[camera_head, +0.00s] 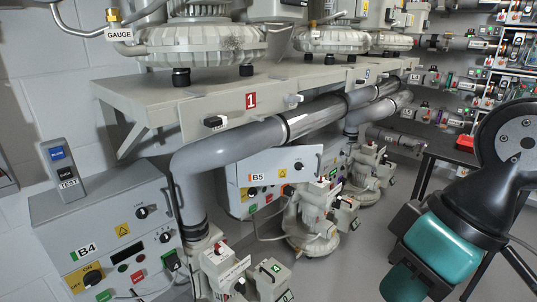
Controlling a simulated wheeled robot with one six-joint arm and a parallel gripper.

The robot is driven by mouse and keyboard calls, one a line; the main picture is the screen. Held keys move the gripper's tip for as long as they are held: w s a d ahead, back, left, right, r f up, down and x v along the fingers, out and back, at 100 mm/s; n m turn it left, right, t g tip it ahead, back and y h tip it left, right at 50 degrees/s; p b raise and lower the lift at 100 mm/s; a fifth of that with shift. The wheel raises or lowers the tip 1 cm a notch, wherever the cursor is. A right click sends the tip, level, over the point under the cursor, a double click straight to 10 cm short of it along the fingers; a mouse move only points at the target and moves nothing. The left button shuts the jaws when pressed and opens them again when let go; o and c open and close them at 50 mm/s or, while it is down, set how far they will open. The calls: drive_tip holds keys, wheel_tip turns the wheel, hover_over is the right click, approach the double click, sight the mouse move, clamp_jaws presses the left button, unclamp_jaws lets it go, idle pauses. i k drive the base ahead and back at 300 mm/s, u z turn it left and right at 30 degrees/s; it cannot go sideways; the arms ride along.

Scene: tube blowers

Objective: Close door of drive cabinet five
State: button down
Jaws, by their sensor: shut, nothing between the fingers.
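The cabinet labelled B5 (275,167) is a pale grey box under the bench, right of the large grey pipe. Its front has a B5 label, a yellow warning sign, a dark knob at the right and coloured buttons lower down. The pipe and a valve assembly hide parts of it. My arm, black with teal parts, shows at the right edge. My gripper's fingers are not in view.
A grey pipe (187,183) bends down left of B5. Valve assemblies (312,225) stand in front of it. Cabinet B4 (110,235) is at lower left. A bench (215,103) with blowers is above. A dark table (450,150) stands at right. Some grey floor is clear mid-right.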

sight(273, 166)
drive_tip(key=u, duration=0.3)
drive_tip(key=i, duration=1.35)
drive_tip(key=z, duration=0.6)
